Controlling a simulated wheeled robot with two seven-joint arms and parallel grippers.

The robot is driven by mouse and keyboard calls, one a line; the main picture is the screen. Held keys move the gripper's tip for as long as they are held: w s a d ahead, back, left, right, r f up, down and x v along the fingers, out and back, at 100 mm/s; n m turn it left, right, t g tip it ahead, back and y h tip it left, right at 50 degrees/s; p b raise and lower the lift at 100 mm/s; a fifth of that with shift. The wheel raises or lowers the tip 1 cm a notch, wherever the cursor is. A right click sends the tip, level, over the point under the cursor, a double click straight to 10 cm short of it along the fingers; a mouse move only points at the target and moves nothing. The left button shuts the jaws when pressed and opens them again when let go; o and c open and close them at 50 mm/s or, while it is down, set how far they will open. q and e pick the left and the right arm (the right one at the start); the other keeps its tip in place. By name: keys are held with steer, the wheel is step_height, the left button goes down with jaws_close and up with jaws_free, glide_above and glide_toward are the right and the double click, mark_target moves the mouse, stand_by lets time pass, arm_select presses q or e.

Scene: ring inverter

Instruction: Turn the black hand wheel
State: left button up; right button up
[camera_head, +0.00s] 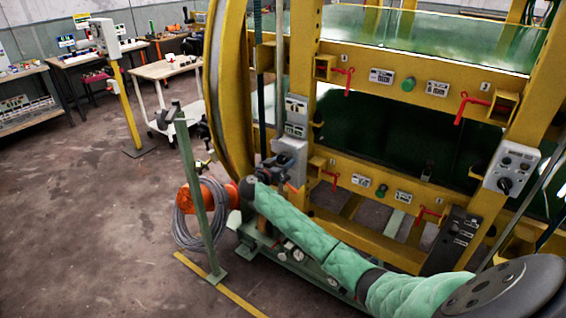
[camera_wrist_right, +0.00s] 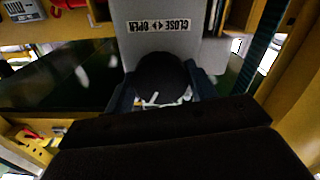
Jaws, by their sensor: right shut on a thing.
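The black hand wheel (camera_wrist_right: 163,75) is a dark round knob on a grey panel (camera_wrist_right: 165,28) marked CLOSE and OPEN, in the right wrist view. My right gripper (camera_wrist_right: 162,97) has one dark finger on each side of the wheel and is shut on it. In the head view my right gripper (camera_head: 272,170) is at the grey control box (camera_head: 291,155) on the yellow frame, at the end of my green-sleeved arm. The wheel cannot be made out there, as the gripper covers that spot. My left gripper is not in view.
The yellow ring frame (camera_head: 236,90) stands right beside the gripper. A green post (camera_head: 197,200) with a coiled grey cable (camera_head: 184,232) is to its left. Another grey control box (camera_head: 511,167) is on the right upright. Open floor lies at the left.

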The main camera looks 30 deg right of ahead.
steer(key=m, duration=0.3)
steer(key=shift+a+f, duration=0.1)
steer(key=m, duration=0.3)
steer(key=shift+m, duration=0.4)
steer(key=shift+f+m, duration=0.1)
steer(key=shift+m, duration=1.1)
steer(key=shift+m+b, duration=0.45)
steer(key=shift+m, duration=0.55)
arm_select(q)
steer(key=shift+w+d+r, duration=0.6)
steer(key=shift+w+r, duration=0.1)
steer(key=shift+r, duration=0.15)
